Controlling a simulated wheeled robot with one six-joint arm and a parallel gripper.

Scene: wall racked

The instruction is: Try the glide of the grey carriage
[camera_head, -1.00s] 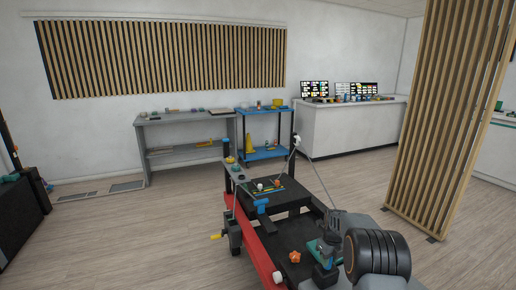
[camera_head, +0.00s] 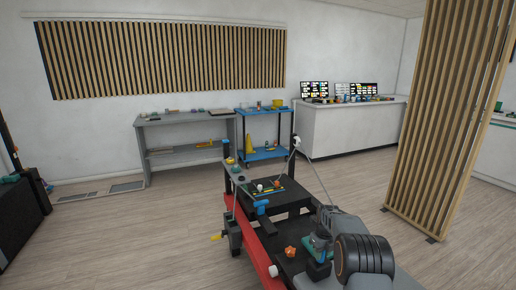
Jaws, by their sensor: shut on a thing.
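My gripper (camera_head: 321,240) is at the lower right, low over the black bed of a red-sided bench (camera_head: 262,248). It is shut, at a small teal and dark fitting (camera_head: 313,250). The grey carriage is mostly hidden by my gripper and arm, and I cannot make out its outline or the exact grip. An orange star knob (camera_head: 290,251) is just left of the fitting. A white round cap (camera_head: 273,271) is on the near red side.
A raised black tray (camera_head: 283,203) with small parts stands beyond my gripper. A yellow-handled grey block (camera_head: 235,238) hangs on the bench's left. A grey table (camera_head: 150,122), a blue trolley (camera_head: 270,155) and a slatted screen (camera_head: 440,120) stand around.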

